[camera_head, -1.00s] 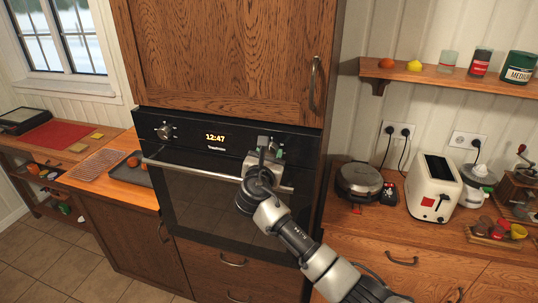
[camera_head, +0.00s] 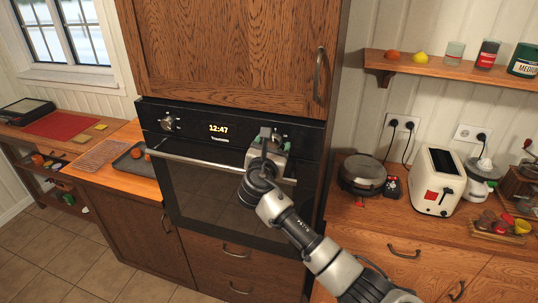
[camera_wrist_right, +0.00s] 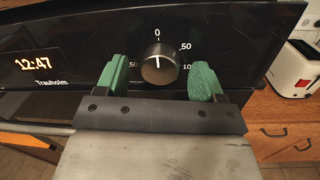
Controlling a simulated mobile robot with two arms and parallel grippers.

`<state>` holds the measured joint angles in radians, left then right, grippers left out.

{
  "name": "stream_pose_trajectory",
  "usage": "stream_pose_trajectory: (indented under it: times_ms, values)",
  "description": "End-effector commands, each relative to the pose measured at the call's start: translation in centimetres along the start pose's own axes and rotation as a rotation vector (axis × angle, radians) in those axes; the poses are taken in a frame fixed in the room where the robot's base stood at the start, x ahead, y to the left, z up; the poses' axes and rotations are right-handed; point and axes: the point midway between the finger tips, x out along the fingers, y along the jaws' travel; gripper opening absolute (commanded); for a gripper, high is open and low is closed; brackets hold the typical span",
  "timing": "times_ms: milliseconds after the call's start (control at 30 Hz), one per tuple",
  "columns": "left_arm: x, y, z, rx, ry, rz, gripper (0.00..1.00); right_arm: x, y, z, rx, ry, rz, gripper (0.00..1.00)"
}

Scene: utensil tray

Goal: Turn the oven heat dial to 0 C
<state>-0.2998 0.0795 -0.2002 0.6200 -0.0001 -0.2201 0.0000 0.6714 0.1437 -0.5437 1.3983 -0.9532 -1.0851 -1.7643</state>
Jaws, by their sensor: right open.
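The oven heat dial (camera_wrist_right: 159,65) is a round silver-and-black knob on the black oven panel in the right wrist view. Its white mark points up, close to the 0 printed above it; numbers such as 50 and 10 show around it. My right gripper (camera_wrist_right: 159,78) is open, with one green finger on each side of the dial and a gap to both. In the head view my right gripper (camera_head: 268,137) is at the right part of the oven panel and hides this dial. My left gripper is not in view.
Another knob (camera_head: 168,123) and a lit clock (camera_head: 219,129) are on the panel to the left. The oven handle (camera_head: 200,160) runs just below. A waffle iron (camera_head: 362,173) and a toaster (camera_head: 439,180) stand on the right counter.

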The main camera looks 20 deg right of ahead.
Motion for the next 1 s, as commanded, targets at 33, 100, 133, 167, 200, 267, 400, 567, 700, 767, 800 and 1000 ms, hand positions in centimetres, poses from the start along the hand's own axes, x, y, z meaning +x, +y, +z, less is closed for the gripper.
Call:
stream_pose_trajectory:
  times_ms: [33,100,133,167,200,267,400,567,700,767,800,1000]
  values:
    - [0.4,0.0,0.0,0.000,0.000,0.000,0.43,-0.6,0.0,-0.3,0.002,0.000,0.003,0.68]
    - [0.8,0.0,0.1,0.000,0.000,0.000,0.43,-1.6,0.0,-0.4,0.003,0.001,0.003,0.68]
    - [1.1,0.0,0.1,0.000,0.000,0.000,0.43,-2.1,0.0,-0.4,0.003,0.001,0.004,0.68]
    - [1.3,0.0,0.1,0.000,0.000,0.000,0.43,-2.6,0.0,-0.5,0.003,0.002,0.003,0.68]
    - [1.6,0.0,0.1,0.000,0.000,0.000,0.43,-3.5,0.0,-0.5,0.004,0.001,0.004,0.68]
    - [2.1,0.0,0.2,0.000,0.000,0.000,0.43,-4.6,0.0,-0.5,0.005,0.001,0.004,0.68]
    - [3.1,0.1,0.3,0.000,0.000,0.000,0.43,-7.3,-0.1,-0.4,0.004,0.001,0.003,0.68]
    - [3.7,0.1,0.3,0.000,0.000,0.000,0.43,-9.4,0.0,-0.3,0.003,0.000,0.001,0.68]
    - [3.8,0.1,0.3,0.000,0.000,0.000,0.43,-10.1,0.0,-0.1,0.001,0.000,0.000,0.68]
    - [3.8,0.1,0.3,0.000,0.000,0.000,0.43,-10.2,0.0,0.0,0.001,0.000,0.000,0.68]
    - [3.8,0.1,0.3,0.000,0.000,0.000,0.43,-10.2,0.0,0.0,0.000,0.000,0.000,0.68]
    - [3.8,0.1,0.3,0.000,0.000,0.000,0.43,-10.2,0.0,-0.1,0.001,0.001,0.000,0.68]
